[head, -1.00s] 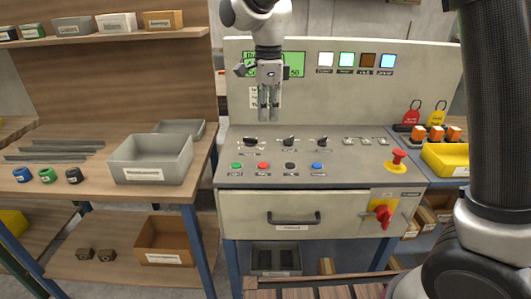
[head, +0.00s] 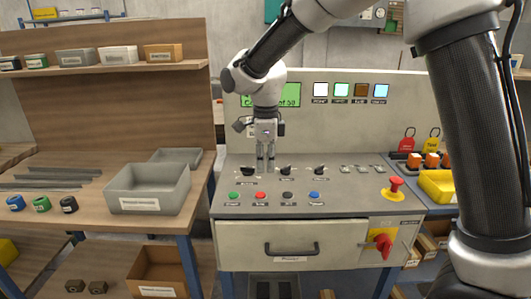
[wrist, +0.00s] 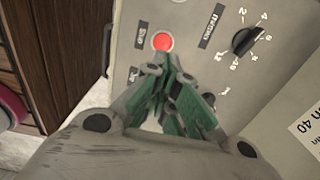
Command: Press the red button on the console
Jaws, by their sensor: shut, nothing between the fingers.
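The red button (head: 260,196) sits in the front row of the console (head: 225,208), between a green button (head: 233,196) and a black button (head: 287,195). My gripper (head: 265,170) points down over the console, and its tips show a little above the red button in the head view. The wrist view shows the red button (wrist: 162,41) lit and uncovered, just past the tips of my gripper (wrist: 167,62). The green-padded fingers are together with nothing between them. The exact height of the tips over the panel is hard to tell.
Rotary knobs (head: 287,171) stand behind the button row. A blue button (head: 314,195) is further right, and a red mushroom button on a yellow base (head: 394,194) stands at the console's right. A grey bin (head: 150,190) is on the left bench.

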